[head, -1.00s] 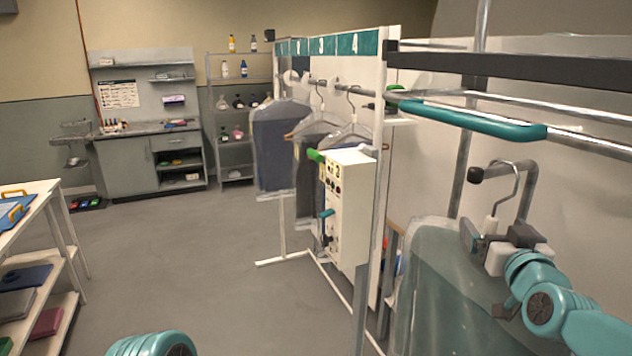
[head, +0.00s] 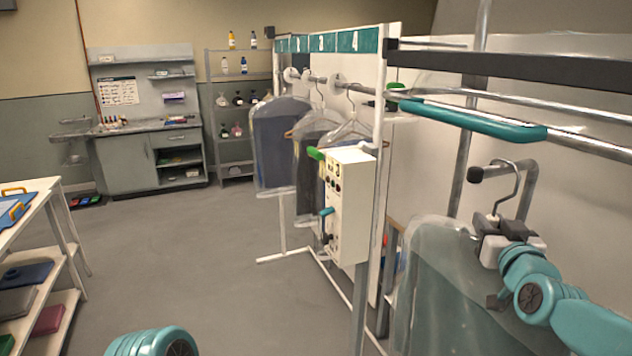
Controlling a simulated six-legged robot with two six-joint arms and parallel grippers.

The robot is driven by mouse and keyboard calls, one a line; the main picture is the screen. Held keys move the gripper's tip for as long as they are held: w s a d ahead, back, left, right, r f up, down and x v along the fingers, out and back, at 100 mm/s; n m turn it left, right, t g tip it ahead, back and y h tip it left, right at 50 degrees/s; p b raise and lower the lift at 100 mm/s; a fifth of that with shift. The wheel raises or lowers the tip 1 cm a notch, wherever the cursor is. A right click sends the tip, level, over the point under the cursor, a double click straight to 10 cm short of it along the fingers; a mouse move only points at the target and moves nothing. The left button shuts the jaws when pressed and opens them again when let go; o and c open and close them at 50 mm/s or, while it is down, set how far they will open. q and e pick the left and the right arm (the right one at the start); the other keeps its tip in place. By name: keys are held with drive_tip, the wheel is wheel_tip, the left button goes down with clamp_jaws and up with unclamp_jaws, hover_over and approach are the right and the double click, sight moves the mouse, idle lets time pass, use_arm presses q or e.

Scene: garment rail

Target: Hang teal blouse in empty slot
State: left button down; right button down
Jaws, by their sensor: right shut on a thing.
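My right gripper (head: 497,238) is at the right of the head view, shut on the hanger of the teal blouse, just below its metal hook (head: 508,180). The teal blouse (head: 450,280) hangs down under a clear cover at the lower right; my arm hides part of it. The hook's top is close to a grey bar end with a black cap; I cannot tell if they touch. The rail (head: 310,79) has numbered slot signs (head: 345,42) above it and several covered garments (head: 278,140) on it. My left gripper is not in view; only part of my left arm shows at the bottom.
A cream control box (head: 348,205) with a green knob stands at the rail's near end. A teal bar (head: 475,119) and metal rails cross the upper right. A white table (head: 35,235) with folded items is at the left. The grey floor (head: 180,255) between is clear.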

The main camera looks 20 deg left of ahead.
sight(496, 209)
drive_tip(key=shift+w+r, duration=0.15)
drive_tip(key=shift+r+p, duration=0.95)
drive_tip(key=shift+r, duration=0.6)
